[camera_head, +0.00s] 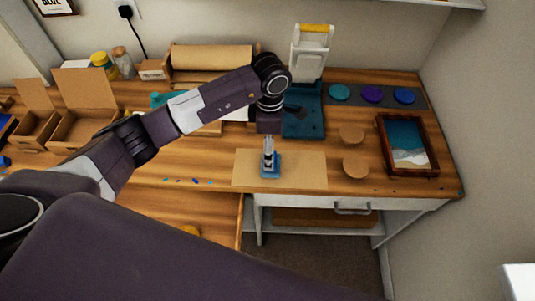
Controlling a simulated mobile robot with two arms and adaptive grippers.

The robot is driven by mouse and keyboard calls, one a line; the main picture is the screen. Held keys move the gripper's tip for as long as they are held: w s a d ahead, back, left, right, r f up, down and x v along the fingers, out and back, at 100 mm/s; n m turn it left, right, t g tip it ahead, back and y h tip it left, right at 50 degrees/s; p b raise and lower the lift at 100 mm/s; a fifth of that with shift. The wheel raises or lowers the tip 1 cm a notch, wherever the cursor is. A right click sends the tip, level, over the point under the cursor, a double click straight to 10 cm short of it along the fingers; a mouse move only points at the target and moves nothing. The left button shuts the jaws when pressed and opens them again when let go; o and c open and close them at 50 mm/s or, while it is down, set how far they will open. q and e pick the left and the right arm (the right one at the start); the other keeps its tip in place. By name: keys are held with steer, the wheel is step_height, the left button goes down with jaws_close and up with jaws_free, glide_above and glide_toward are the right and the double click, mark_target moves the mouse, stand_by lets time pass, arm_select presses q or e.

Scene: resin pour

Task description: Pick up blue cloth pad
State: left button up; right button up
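The blue cloth pad (263,173) is a small blue piece on the tan sheet (305,170) near the front edge of the table. My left gripper (269,160) points straight down over the pad, with its fingertips at the pad. The fingers appear close together and nearly edge-on, so I cannot tell whether they grip the pad. The fingertips hide part of the pad's middle and back. My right gripper is not in view.
Two round tan discs (352,133) and a framed blue-and-white resin piece (407,143) lie to the right. Open cardboard boxes (84,125) stand at left.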

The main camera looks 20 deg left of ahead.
arm_select(q)
steer(key=f, duration=0.1)
steer(key=p, duration=0.1)
steer(key=d+f, duration=0.1)
steer(key=shift+s+f+p, duration=0.3)
steer(key=shift+f+p, duration=0.05)
steer(key=f, duration=0.2)
steer(key=shift+w+f+p, duration=0.2)
steer(key=shift+f+p, duration=0.1)
steer(key=shift+p, duration=0.1)
steer(key=shift+f, duration=0.6)
steer(key=c, duration=0.7)
steer(key=shift+c, duration=1)
steer(key=c, duration=0.4)
steer(key=shift+c, duration=0.2)
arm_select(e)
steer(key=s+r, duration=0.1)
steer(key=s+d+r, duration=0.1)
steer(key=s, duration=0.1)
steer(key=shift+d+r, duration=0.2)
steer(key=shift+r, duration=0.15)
arm_select(q)
steer(key=shift+r, duration=0.15)
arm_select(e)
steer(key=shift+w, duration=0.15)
